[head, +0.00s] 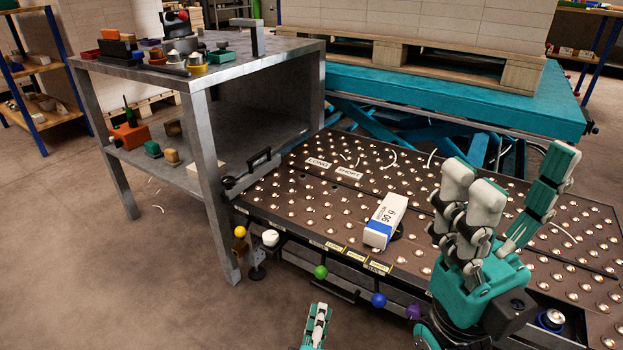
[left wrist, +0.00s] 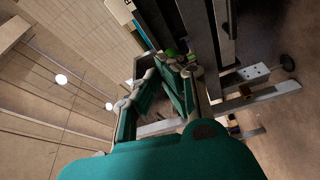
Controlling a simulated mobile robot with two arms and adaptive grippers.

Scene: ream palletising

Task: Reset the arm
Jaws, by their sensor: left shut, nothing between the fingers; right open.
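My left gripper (head: 317,322) shows only its fingertips at the bottom edge of the head view, in front of the ball table and apart from it. It is shut and empty; its teal and grey fingers also show in the left wrist view (left wrist: 168,88). My right gripper (head: 513,185) is open and empty, fingers pointing up, in front of the right part of the ball table. The rest of my left arm is out of the head view.
The ball table (head: 300,205) carries a white box (head: 385,220) with a blue end, left of my right gripper. Coloured knobs line its front edge. A metal bench (head: 255,75) with small parts stands left. A teal lift table (head: 450,92) bears a loaded pallet behind.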

